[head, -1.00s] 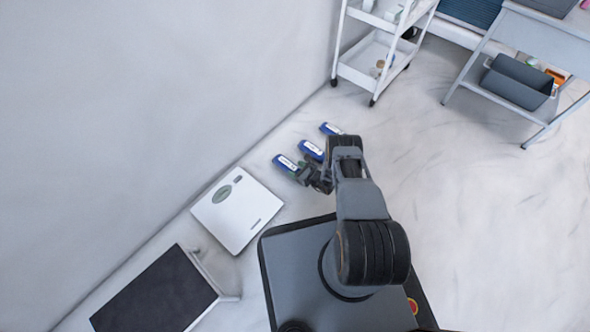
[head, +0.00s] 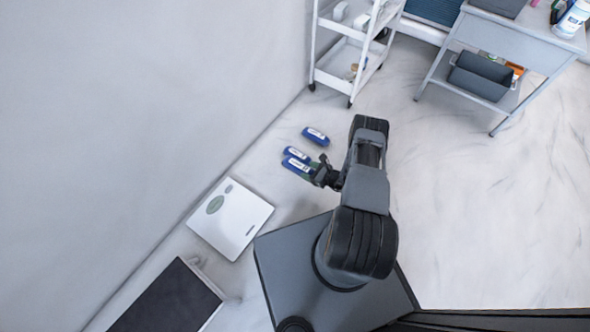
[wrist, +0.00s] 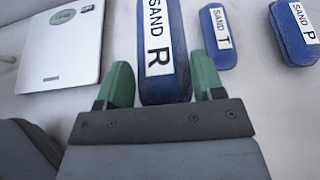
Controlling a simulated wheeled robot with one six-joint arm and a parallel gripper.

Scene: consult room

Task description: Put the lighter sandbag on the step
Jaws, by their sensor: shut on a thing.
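Three blue sandbags with white labels show in both views. The sandbag marked R (wrist: 163,45) is between the green fingertips of my gripper (wrist: 163,88), which is shut on its near end. In the head view this bag (head: 297,164) is at the tip of my gripper (head: 316,174) and overlaps the sandbag marked T (head: 295,153). T (wrist: 217,38) looks smaller than R. The sandbag marked P (head: 315,136) lies apart, farther back; it also shows in the wrist view (wrist: 297,35). The step (head: 168,302), black-topped with a pale frame, is at lower left, partly cut off. Weights cannot be seen.
A white scale (head: 230,218) lies on the floor between the sandbags and the step, along the wall. A white trolley (head: 335,85) stands at the back. A grey table (head: 515,45) with a dark bin (head: 481,75) is at upper right. Floor on the right is clear.

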